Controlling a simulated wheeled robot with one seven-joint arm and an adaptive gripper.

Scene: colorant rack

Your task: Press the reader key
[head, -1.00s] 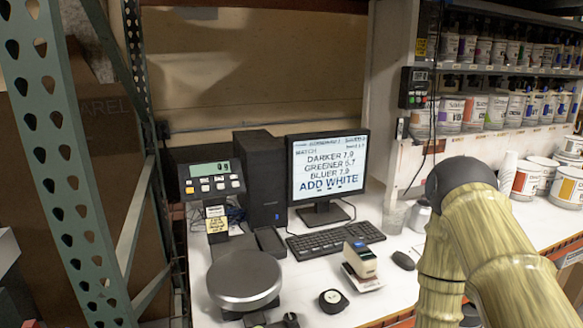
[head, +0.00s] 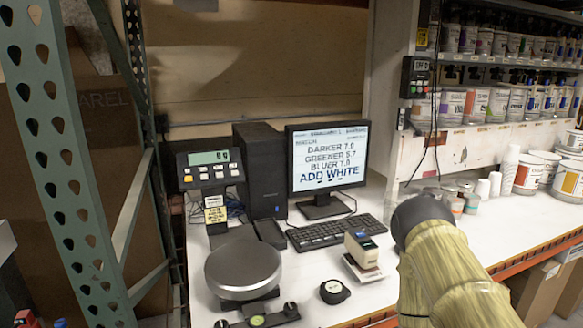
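A small cream device with a dark top, which looks like the reader (head: 362,251), stands on a pale card on the white bench in the head view. It is in front of the keyboard, near the middle of the picture. A small bluish patch shows on its top, but its key is too small to make out. My arm, in a yellowish sleeve with a dark joint, comes in from the lower right and stands to the right of the reader. My gripper is not in view, so what it holds cannot be seen.
The monitor (head: 329,159) reads "ADD WHITE". A keyboard (head: 335,233), a round scale pan (head: 244,268), a scale display (head: 210,170) and a black round puck (head: 335,291) surround the reader. Cups and cans stand at right.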

